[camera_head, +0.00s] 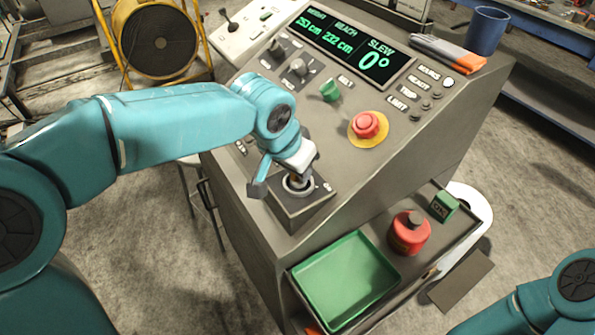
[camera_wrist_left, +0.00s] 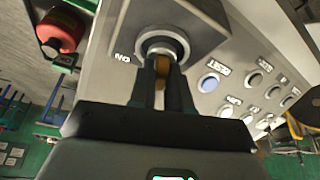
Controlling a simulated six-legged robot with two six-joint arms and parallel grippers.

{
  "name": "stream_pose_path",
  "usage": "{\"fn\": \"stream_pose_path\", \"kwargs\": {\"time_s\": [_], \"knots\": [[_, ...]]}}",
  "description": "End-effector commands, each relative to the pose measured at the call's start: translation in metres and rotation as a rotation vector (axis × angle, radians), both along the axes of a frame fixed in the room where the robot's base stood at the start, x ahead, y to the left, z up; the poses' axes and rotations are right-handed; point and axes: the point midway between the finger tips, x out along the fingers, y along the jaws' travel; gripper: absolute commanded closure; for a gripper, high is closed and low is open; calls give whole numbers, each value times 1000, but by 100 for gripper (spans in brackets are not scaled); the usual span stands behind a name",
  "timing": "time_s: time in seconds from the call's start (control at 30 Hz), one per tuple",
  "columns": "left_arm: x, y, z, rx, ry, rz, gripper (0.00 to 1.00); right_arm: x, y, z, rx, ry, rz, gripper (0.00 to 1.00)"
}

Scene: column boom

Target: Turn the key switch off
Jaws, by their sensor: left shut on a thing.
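The key switch (camera_head: 297,184) is a round metal collar on a dark box at the low front edge of the sloping grey console. In the left wrist view, its collar (camera_wrist_left: 163,44) shows at the top, just past my fingertips. My left gripper (camera_head: 297,172) is at the switch, and its fingers (camera_wrist_left: 163,82) are shut on the brass-coloured key (camera_wrist_left: 160,66). The fingers and arm hide most of the key, so I cannot tell its turned position. My right gripper is out of view; only part of the right arm shows at the lower right.
A red emergency button (camera_head: 367,125), a green knob (camera_head: 330,91) and a lit display (camera_head: 348,43) are on the console (camera_head: 340,170). A lower shelf holds a green tray (camera_head: 345,283) and a red canister (camera_head: 409,232). A blue mug (camera_head: 487,31) stands on top.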

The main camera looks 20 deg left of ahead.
Motion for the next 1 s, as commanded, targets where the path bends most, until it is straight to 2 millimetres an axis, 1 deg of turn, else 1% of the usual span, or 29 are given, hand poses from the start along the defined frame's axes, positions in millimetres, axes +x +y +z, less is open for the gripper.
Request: {"fn": "stream_pose_path", "kwargs": {"time_s": [0.03,0.1,0.3,0.5,0.7,1.0], "knots": [[-1,-1,-4,1,3,35,100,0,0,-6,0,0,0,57],[-1,-1,-4,1,4,91,100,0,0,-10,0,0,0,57],[-1,-1,-4,0,4,225,100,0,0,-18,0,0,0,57],[-1,-1,-3,1,5,312,100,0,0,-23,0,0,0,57],[-1,-1,-2,0,7,353,100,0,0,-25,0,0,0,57],[-1,-1,-2,0,8,365,100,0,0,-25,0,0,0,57]]}}
